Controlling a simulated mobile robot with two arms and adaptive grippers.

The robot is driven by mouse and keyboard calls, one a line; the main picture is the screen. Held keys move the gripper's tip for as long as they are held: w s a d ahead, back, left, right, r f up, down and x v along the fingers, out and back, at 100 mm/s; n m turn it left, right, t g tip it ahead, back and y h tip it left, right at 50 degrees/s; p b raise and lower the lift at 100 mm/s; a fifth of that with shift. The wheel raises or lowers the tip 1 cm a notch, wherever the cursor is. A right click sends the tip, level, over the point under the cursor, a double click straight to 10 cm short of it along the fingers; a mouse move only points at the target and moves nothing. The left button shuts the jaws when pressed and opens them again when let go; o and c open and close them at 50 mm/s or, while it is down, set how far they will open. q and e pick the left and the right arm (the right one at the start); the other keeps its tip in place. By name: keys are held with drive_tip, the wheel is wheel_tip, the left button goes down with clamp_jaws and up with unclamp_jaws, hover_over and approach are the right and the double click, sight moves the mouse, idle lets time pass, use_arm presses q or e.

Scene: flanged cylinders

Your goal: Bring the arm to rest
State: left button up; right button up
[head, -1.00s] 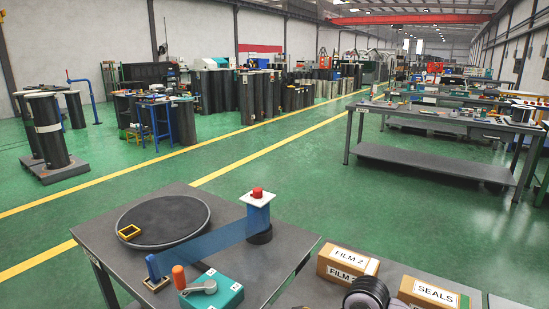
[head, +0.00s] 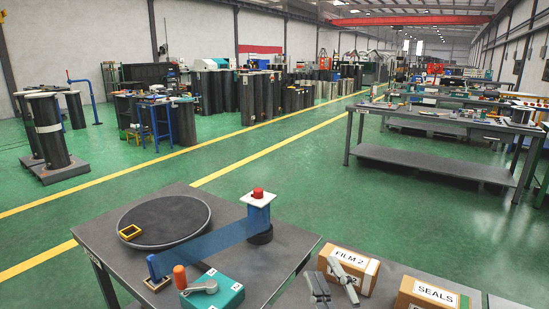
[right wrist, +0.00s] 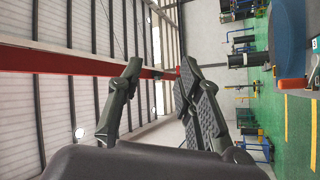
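My right gripper (head: 322,268) is at the bottom of the head view, in front of the FILM 2 box, with its grey fingers pointing up. The fingers stand apart with nothing between them. In the right wrist view the open fingers (right wrist: 160,68) also hold nothing, with the hall's roof and wall behind them. My left gripper is not in view.
A dark table (head: 103,232) bears a round black disc (head: 165,220), a blue film strip (head: 205,245), a red-topped post (head: 258,210) and a teal box (head: 222,292). Cartons FILM 2 (head: 365,268) and SEALS (head: 432,294) stand at right.

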drive_tip(key=s+d+f+m+g+h, duration=0.35)
drive_tip(key=d+f+m, duration=0.2)
drive_tip(key=f, duration=0.45)
drive_tip(key=s+d+f+m+g+h, duration=0.3)
drive_tip(key=d+f+m+g+h, duration=0.25)
drive_tip(key=f, duration=0.35)
drive_tip(key=s+f+m+g+y, duration=0.1)
drive_tip(key=s+f+g, duration=0.4)
drive_tip(key=s, duration=0.4)
drive_tip(key=s+f+m+g+y, duration=0.1)
drive_tip(key=s+f+g, duration=0.2)
drive_tip(key=s+f, duration=0.5)
wheel_tip(320, 180, down, 23)
drive_tip(key=s+g, duration=0.2)
drive_tip(key=s+d+f, duration=0.3)
drive_tip(key=s+f, duration=1.4)
drive_tip(key=shift+g, duration=0.4)
